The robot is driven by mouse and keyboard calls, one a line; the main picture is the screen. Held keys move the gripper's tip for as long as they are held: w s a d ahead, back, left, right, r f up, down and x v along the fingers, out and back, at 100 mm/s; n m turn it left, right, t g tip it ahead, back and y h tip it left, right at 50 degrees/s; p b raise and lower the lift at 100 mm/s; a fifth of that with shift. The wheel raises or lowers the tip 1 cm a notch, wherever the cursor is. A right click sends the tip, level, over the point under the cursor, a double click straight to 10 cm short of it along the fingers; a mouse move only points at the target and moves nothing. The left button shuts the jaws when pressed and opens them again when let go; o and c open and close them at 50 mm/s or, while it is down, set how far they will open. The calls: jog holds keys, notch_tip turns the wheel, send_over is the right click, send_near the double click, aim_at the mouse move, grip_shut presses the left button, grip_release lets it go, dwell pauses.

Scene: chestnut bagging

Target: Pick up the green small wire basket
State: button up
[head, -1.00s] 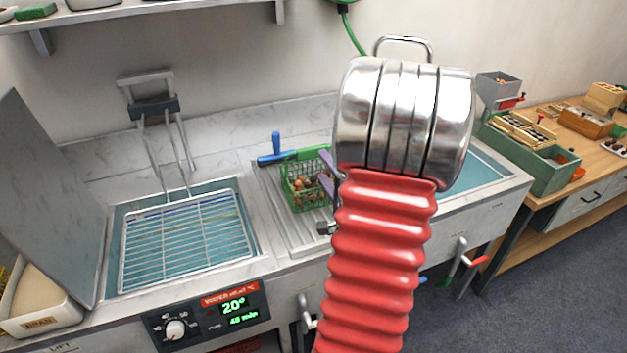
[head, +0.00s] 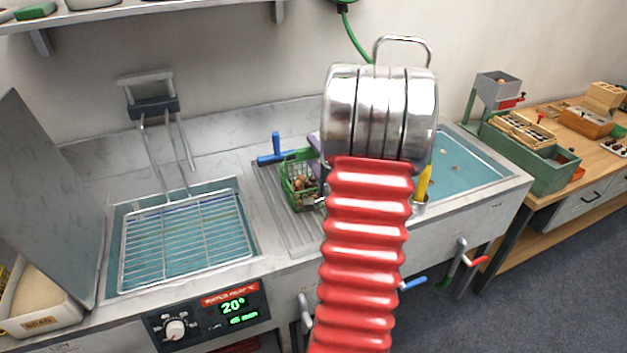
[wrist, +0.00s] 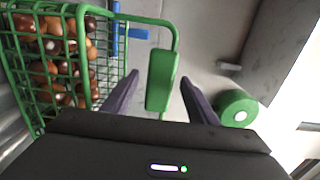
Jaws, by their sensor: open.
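The green small wire basket (head: 298,195) stands on the ribbed drainboard between the two basins, holding several brown chestnuts. In the wrist view the basket (wrist: 22,75) is at the left, and its green handle with a flat grip (wrist: 160,82) reaches to the middle. My gripper (wrist: 154,82) is open, with one purple finger on each side of the grip; I cannot tell whether either touches it. In the head view my red arm and silver wrist hide most of the gripper and the basket's right side.
A wire rack (head: 185,240) lies in the left basin, with a raised lid (head: 50,200) beside it. A blue-handled tool (head: 277,150) is behind the basket. A yellow-handled item (head: 423,183) stands right of my arm, before the right basin (head: 460,165).

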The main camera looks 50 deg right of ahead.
jog(key=x, duration=0.5)
jog(key=shift+s, duration=0.1)
jog(key=shift+c, duration=0.3)
jog(key=shift+f, duration=0.15)
grip_shut()
dwell(0.4)
dwell(0.3)
